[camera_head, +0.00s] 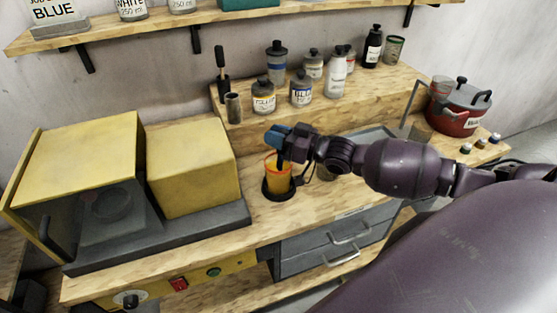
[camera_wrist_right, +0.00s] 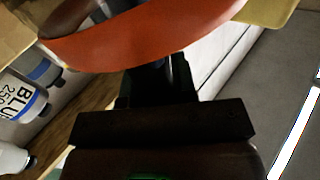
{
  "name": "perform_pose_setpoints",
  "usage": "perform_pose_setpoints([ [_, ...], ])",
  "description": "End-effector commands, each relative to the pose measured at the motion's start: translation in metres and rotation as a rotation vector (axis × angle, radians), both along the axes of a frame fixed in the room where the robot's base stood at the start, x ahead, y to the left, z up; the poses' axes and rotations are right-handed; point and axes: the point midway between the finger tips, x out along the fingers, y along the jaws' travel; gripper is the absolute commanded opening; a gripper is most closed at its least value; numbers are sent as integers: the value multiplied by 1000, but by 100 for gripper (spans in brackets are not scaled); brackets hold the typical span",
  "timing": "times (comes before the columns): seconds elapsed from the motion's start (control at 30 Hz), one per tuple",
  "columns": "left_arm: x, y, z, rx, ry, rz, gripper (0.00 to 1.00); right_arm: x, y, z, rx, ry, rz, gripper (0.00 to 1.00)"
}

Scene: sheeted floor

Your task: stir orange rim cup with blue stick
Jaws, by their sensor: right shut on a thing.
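The orange rim cup (camera_head: 279,180) stands upright on a round black base (camera_head: 266,194) on the wooden bench, with orange-yellow colour inside. In the right wrist view its orange rim (camera_wrist_right: 150,42) fills the top, very close to my fingers. My right gripper (camera_head: 284,146) is directly above the cup and shut on the blue stick (camera_head: 275,134). The blue part shows at the fingers. The stick's lower end is hidden, so I cannot tell how deep it reaches. In the right wrist view the dark fingers (camera_wrist_right: 155,85) partly hide behind the rim. My left gripper is out of view.
A yellow box (camera_head: 190,165) and a yellow cabinet (camera_head: 75,165) stand left of the cup. A red pot (camera_head: 458,112) is at the right. Grey drawers (camera_head: 335,245) lie below the bench edge.

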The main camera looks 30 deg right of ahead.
Motion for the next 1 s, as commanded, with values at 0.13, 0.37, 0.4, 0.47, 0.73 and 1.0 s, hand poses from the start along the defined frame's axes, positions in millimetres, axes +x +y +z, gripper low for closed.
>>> perform_pose_setpoints([
  [0.13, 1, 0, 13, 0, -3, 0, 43, 1, -2, 14, 0, -1, 0, 5],
  [0.37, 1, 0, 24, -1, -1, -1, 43, 1, -4, 27, -1, -1, 1, 5],
  [0.4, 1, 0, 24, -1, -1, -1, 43, 1, -4, 29, 0, -2, 1, 5],
  [0.47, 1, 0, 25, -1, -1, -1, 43, 1, -4, 33, -1, -1, 1, 5],
  [0.73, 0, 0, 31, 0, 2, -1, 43, 2, -7, 50, -1, -2, 1, 5],
  [1.0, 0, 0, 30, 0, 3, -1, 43, 3, -10, 66, -1, -2, 1, 5],
])
